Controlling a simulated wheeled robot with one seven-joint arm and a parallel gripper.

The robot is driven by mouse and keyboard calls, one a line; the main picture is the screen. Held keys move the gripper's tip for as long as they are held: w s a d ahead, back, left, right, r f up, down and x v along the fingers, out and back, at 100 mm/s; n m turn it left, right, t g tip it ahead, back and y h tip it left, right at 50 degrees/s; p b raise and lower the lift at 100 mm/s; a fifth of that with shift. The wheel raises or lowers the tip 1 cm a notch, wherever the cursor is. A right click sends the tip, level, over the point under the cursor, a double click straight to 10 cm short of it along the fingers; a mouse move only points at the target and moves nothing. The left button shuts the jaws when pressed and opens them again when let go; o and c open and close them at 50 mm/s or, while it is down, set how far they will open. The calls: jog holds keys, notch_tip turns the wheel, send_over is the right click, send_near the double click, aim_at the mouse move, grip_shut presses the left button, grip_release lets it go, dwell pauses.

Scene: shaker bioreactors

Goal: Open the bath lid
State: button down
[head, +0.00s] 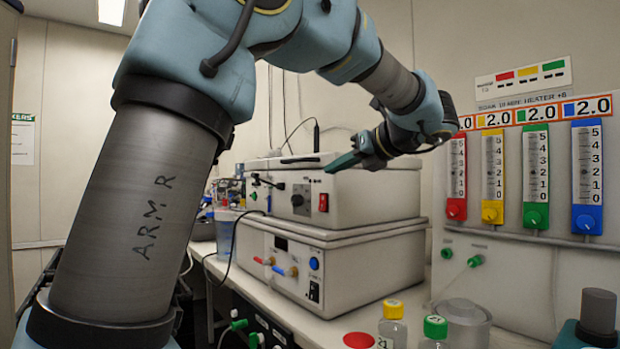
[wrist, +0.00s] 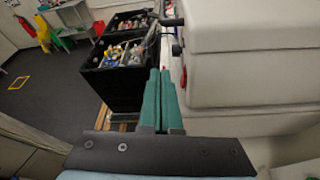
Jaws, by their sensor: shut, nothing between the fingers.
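The bath is a white box with a front control panel and red switch (head: 323,202), on top of another white unit. Its lid (head: 400,163) forms the top and looks shut; a seam shows below it. My gripper (head: 338,164) has green fingers, closed together, in front of or over the lid's front edge; I cannot tell whether it touches. In the wrist view my gripper (wrist: 158,85) is empty and points along the left side of the white lid (wrist: 235,25). A dark handle-like part (wrist: 171,20) sticks out from the lid there.
The lower white unit (head: 365,268) has colored knobs and a blue button. Bottles with yellow (head: 392,309) and green (head: 435,327) caps stand on the bench at front. Colored flow meters (head: 535,177) hang on the right wall. Black crates (wrist: 112,75) stand on the left in the wrist view.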

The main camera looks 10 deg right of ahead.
aim_at(311, 164)
jog(key=shift+w+a+r+p, duration=0.1)
jog(key=shift+w+a+p, duration=0.45)
jog(key=shift+w, duration=0.8)
jog(key=shift+w+a+r+p, duration=0.15)
jog(key=shift+w+a+p, duration=0.4)
jog(key=shift+w, duration=0.85)
jog(key=shift+w+a+r+p, duration=0.1)
jog(key=shift+w+a+p, duration=0.15)
jog(key=shift+w+a, duration=0.85)
jog(key=shift+w+d, duration=0.25)
jog(key=shift+d, duration=0.05)
